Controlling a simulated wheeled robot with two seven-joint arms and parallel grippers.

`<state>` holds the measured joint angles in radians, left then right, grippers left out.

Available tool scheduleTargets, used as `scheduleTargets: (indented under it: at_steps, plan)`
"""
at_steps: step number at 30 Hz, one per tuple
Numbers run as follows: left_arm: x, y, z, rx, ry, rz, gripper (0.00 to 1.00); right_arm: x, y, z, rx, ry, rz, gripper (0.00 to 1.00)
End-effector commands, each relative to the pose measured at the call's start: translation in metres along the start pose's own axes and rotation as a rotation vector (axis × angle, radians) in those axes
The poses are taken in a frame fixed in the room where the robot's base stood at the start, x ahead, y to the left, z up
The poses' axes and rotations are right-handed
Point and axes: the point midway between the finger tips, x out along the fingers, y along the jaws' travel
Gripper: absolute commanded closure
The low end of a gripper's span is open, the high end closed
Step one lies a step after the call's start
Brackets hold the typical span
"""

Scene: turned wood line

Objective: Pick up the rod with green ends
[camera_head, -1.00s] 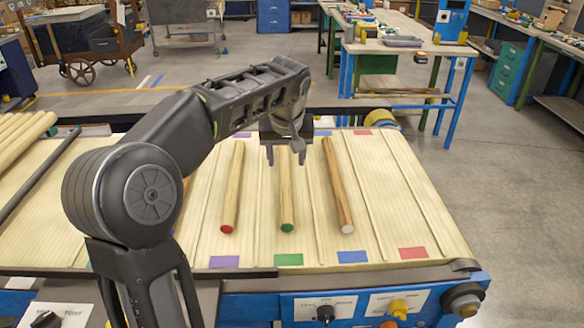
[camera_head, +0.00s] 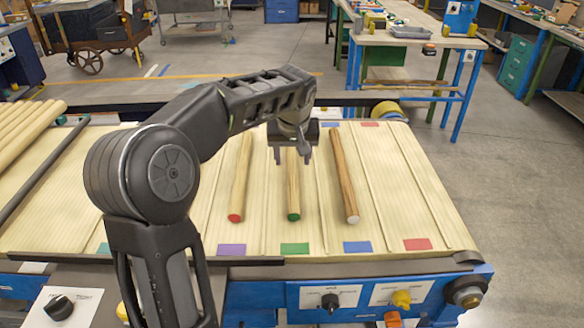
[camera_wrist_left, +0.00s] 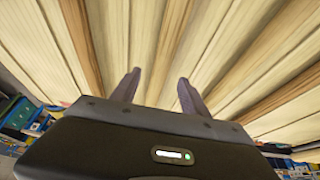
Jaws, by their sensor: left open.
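The rod with the green end (camera_head: 293,197) lies lengthwise on the pale slatted bed, between a red-ended rod (camera_head: 240,185) on its left and a white-ended rod (camera_head: 344,180) on its right. Only its near end shows green; its far part is hidden behind my gripper. My left gripper (camera_head: 293,162) is open over this rod, with one finger on each side of it in the picture. In the left wrist view a rod (camera_wrist_left: 172,40) runs between the open fingers (camera_wrist_left: 157,90). I cannot tell the remaining height above it. My right gripper is not in view.
Raised strips divide the bed (camera_head: 430,215) into lanes, marked by coloured squares such as a green one (camera_head: 295,248). A dark bar (camera_head: 45,170) and several pale rods (camera_head: 25,135) lie at the left. A control panel (camera_head: 370,297) runs along the front.

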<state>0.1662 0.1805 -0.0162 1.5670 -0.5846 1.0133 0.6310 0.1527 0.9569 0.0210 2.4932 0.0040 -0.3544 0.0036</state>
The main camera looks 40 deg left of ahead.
Motion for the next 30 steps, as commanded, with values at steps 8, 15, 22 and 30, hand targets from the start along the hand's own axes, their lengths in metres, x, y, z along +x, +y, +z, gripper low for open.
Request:
scheduleTargets:
  at_steps: [8,15,22,30]
  plan:
    - [0.036,-0.001,0.001,0.001,-0.002,0.000,0.47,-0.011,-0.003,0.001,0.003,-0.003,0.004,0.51]
    - [0.040,-0.001,0.001,0.001,0.000,0.000,0.47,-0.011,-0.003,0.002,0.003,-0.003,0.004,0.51]
    - [0.040,-0.001,0.001,0.001,0.000,0.000,0.47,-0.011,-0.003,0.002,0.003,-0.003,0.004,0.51]
    - [0.039,-0.001,0.001,0.001,0.000,0.000,0.55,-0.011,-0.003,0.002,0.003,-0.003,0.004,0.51]
